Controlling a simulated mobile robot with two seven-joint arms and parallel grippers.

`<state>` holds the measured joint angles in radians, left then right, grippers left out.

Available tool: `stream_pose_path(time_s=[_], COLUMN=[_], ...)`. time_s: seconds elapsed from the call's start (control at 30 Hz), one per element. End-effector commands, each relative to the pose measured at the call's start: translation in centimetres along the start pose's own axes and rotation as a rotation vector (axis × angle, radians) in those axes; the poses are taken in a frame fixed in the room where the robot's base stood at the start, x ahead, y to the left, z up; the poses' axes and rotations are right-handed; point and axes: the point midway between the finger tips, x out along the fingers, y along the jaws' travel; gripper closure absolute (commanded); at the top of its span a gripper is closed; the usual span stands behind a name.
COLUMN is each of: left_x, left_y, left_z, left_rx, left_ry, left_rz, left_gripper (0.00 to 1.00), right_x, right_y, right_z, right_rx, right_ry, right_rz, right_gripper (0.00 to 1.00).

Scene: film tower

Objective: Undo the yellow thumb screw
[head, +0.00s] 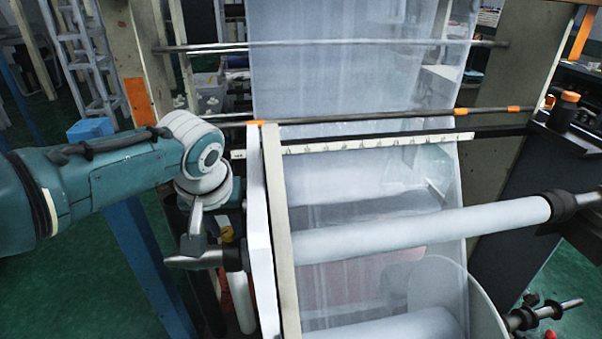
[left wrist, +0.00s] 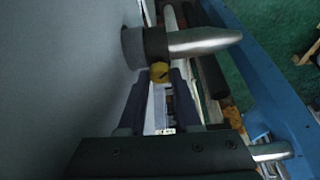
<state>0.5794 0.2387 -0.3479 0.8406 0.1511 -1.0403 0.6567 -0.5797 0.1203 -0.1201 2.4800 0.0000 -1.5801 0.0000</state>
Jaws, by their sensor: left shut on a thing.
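The collar sits on a metal shaft (left wrist: 205,41) with a tapered end. My left gripper (left wrist: 160,79) has its two dark fingers on either side of the screw and is shut on it. In the head view the collar (head: 235,257) and the shaft end (head: 193,260) are at the left end of the film roller, below my left wrist. My right gripper is not in view.
A white side plate (head: 260,230) stands just right of the collar. The film roller (head: 420,228) runs right to another black collar (head: 568,203). A blue post (head: 150,260) stands behind my left arm. Clear film (head: 350,80) hangs at the back.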

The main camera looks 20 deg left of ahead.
Motion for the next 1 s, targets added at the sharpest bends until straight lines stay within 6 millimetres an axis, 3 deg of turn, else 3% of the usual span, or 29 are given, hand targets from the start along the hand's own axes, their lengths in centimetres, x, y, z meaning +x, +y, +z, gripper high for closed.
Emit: stream_pose_path(time_s=[0.07,0.1,0.37,0.73,1.0], left_x=[0.0,0.0,0.0,-0.6,-4.5], left_y=[0.0,0.0,0.0,0.0,0.0], left_z=[0.0,0.0,0.0,-0.1,-0.1], left_rx=[0.001,0.001,0.001,0.002,0.003], left_ry=[0.001,0.001,0.001,0.001,0.003], left_rz=[0.001,0.001,0.0,0.001,0.003], left_gripper=[1.0,0.67,0.37,0.37,0.37], right_x=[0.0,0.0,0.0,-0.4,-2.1], right_y=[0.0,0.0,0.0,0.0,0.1], right_z=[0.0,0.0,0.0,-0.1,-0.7], right_rx=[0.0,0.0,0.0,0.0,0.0], right_ry=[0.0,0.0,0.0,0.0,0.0], right_rz=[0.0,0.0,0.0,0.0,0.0], right_gripper=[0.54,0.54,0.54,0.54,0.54])
